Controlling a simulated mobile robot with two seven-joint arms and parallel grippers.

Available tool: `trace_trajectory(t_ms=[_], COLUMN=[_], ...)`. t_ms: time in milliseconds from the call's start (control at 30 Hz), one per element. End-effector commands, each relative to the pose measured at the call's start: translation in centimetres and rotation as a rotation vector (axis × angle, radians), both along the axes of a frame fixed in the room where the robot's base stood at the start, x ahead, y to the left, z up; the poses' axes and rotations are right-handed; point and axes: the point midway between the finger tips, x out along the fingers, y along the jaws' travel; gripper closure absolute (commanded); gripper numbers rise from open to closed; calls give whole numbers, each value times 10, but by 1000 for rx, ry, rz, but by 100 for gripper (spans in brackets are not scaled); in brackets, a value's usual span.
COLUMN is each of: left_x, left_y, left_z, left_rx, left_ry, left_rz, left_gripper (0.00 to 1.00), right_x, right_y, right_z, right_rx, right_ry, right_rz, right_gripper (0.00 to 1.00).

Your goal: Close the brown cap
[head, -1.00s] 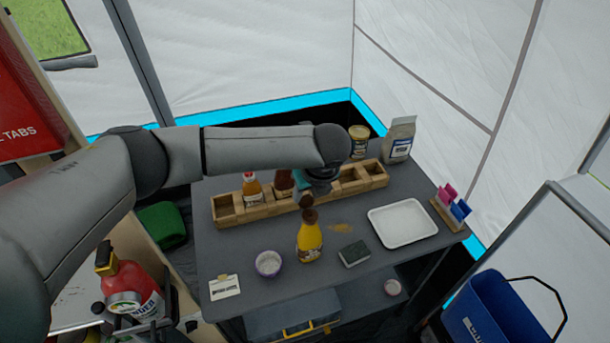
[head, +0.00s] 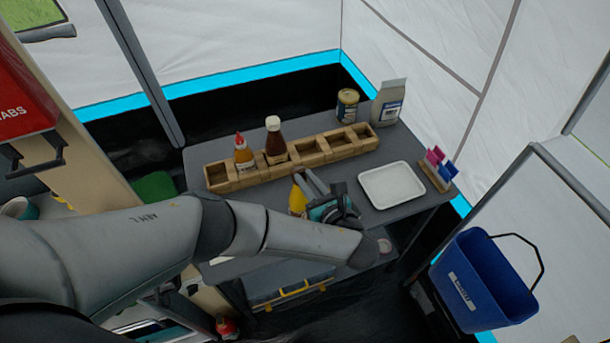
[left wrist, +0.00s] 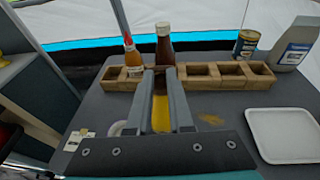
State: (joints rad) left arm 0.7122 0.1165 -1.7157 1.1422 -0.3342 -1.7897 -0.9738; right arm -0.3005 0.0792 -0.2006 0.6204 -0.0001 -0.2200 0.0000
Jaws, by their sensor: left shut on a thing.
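The yellow bottle (head: 297,199) stands on the grey table, mostly hidden behind my left gripper in the head view. Its yellow body shows between the two fingers in the left wrist view (left wrist: 160,112). My left gripper (head: 308,185) has come down over the bottle from the front; its fingers (left wrist: 163,72) are on either side of the bottle and shut on it. The brown cap cannot be made out now; the gripper hides the bottle's top. My right gripper is not in view.
Behind is a wooden rack (head: 308,153) with a red-tipped bottle (head: 243,153) and a brown, white-capped bottle (head: 275,142). A white tray (head: 392,185) lies to the right. A can (head: 347,105) and a bag (head: 389,101) stand at the back. A blue bucket (head: 485,280) is at right.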

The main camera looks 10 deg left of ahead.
Motion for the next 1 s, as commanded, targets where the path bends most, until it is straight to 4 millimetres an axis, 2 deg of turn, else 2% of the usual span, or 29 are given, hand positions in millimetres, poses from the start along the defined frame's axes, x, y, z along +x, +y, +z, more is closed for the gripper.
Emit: trace_trajectory(t_ms=[33, 367, 1000], left_x=[-2, -5, -5], left_y=[-1, -5, -5], left_z=[-8, -21, -17], left_rx=[31, 213, 241], left_ry=[-35, -261, -300], left_rz=[2, 3, 2], left_gripper=[100, 100, 100], right_x=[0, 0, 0], right_y=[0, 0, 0], right_z=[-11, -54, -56], right_rx=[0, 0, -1], right_ry=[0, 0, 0], right_rz=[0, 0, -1], right_gripper=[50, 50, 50])
